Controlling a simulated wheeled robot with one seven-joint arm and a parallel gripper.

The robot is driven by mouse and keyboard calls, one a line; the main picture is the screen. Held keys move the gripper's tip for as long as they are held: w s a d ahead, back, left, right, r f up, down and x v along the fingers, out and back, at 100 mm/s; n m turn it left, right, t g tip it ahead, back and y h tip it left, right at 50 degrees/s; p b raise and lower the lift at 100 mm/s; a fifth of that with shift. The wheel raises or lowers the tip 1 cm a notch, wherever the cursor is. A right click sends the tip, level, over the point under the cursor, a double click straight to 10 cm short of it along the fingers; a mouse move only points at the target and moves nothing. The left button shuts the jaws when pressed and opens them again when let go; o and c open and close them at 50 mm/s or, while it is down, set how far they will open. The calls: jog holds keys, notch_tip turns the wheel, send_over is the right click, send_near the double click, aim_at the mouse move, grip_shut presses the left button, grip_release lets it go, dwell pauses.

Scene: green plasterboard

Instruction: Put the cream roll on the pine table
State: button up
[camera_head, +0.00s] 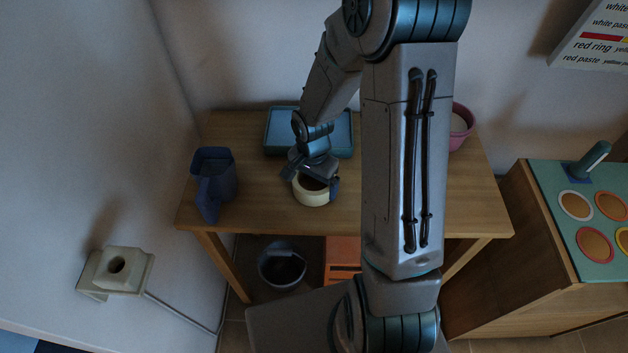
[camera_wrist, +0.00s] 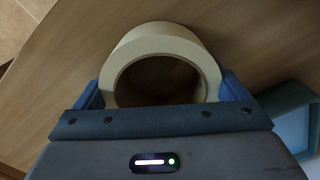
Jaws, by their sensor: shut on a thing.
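The cream roll (camera_head: 312,197) is at the pine table (camera_head: 262,212), near the middle of its top. My gripper (camera_head: 315,184) is over the roll and shut on it. In the wrist view the cream roll (camera_wrist: 160,44) sits between the two blue fingers of my gripper (camera_wrist: 162,92), with its round opening facing the camera. The pine tabletop (camera_wrist: 265,40) fills most of the background there. I cannot tell whether the roll touches the tabletop or is held just above it.
A pink pot (camera_head: 462,128) is at the back right, partly behind my arm. A dark bucket (camera_head: 282,264) and an orange crate (camera_head: 342,255) are under the table.

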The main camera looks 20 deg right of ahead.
jog(key=shift+f, duration=0.1)
jog(key=o, duration=0.7)
notch_tip(320, 180, up, 12)
jog(key=s+r+n+t, duration=0.1)
jog(key=s+r+n, duration=0.2)
jog(key=s, duration=0.1)
jog(key=s+r+n+t, duration=0.1)
jog(key=s+r+n, duration=0.2)
jog(key=s, duration=0.2)
jog(key=s+r+n+t, duration=0.1)
jog(key=s+r+n, duration=0.2)
jog(key=s+r, duration=0.1)
jog(key=shift+s+d+n, duration=0.3)
jog(key=shift+s, duration=0.25)
